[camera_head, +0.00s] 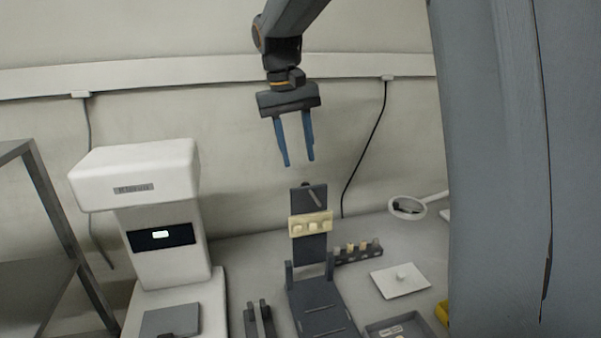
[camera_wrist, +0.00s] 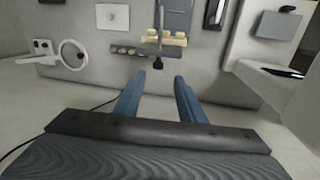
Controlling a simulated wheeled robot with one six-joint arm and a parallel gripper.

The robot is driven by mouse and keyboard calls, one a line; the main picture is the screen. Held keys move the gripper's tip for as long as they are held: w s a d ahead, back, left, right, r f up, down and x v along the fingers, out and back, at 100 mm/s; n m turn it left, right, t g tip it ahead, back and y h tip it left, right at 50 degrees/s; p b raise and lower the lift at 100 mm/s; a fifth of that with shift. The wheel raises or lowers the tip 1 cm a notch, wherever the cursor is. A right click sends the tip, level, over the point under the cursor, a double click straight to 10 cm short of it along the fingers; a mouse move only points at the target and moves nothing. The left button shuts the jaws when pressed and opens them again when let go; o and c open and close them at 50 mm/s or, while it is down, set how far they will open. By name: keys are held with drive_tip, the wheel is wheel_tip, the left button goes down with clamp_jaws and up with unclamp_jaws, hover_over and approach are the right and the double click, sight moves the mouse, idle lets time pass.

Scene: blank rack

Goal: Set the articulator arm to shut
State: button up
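The articulator stands on the bench in the head view. Its dark base (camera_head: 322,306) lies flat, and its hinged upper arm (camera_head: 309,247) stands upright, raised open from the base. A cream dental cast (camera_head: 311,223) with several teeth is fixed to the upright arm. My gripper (camera_head: 299,163) hangs above the arm, apart from it, with its two blue fingers spread and nothing between them. In the wrist view my gripper's fingers (camera_wrist: 157,76) are also apart, and the cream cast (camera_wrist: 174,40) shows beyond them. The hinge is partly hidden in both views.
A white machine (camera_head: 163,248) stands at left beside a metal shelf (camera_head: 35,226). A small rack (camera_head: 358,254) is right of the articulator, with a white plate (camera_head: 400,281), a grey tray (camera_head: 399,328) and a ring magnifier (camera_head: 407,207) farther right. The air around my gripper is clear.

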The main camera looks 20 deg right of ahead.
sight(304, 183)
drive_tip(key=f, duration=0.2)
drive_tip(key=d+f+p, duration=0.1)
drive_tip(key=f, duration=0.4)
drive_tip(key=shift+s+d+p, duration=0.15)
drive_tip(key=shift+d+p, duration=0.1)
drive_tip(key=shift+p, duration=0.15)
clamp_jaws()
